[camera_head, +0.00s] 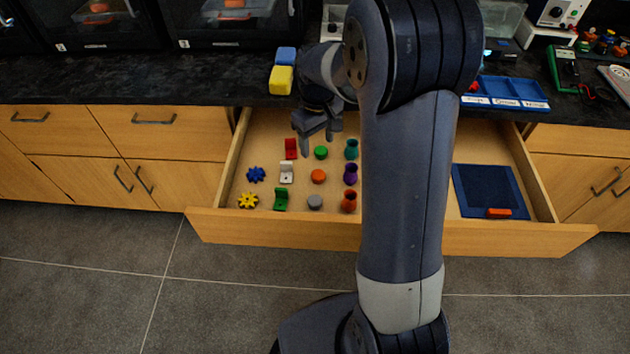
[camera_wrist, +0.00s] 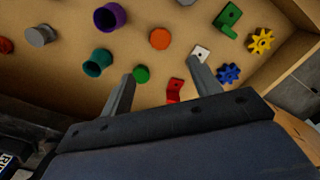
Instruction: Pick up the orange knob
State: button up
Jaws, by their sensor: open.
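The orange knob (camera_head: 318,176) is a small round piece lying in the open wooden drawer (camera_head: 290,226). It sits between a green knob (camera_head: 320,152) and a grey knob (camera_head: 315,202). In the wrist view the orange knob (camera_wrist: 160,38) shows beyond my fingertips, between their lines and clear of them. My gripper (camera_head: 318,148) is over the back part of the drawer. It is open and empty, with its two fingers (camera_wrist: 162,72) spread wide in the wrist view. The green knob (camera_wrist: 141,74) and a red bracket (camera_wrist: 174,90) show between the fingers.
White (camera_head: 286,172) and green (camera_head: 281,198) brackets and blue (camera_head: 256,174) and yellow (camera_head: 247,201) gears lie left of the knobs. Teal (camera_head: 351,149), purple (camera_head: 350,172) and orange-red (camera_head: 349,200) vases stand to the right. A blue tray (camera_head: 487,188) lies at the drawer's right. The dark counter (camera_head: 200,85) edges the back.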

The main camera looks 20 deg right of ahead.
send_over(318, 174)
jog(key=f, duration=0.5)
jog(key=shift+w+f+b, duration=0.25)
jog(key=shift+b, duration=0.15)
jog(key=f, duration=0.3)
jog(key=f+b, duration=0.1)
jog(key=f, duration=0.1)
jog(key=shift+s+f, duration=0.1)
jog(key=shift+s, duration=0.2)
jog(key=shift+c, duration=0.5)
jog(key=c, duration=1)
jog(key=shift+o, duration=0.2)
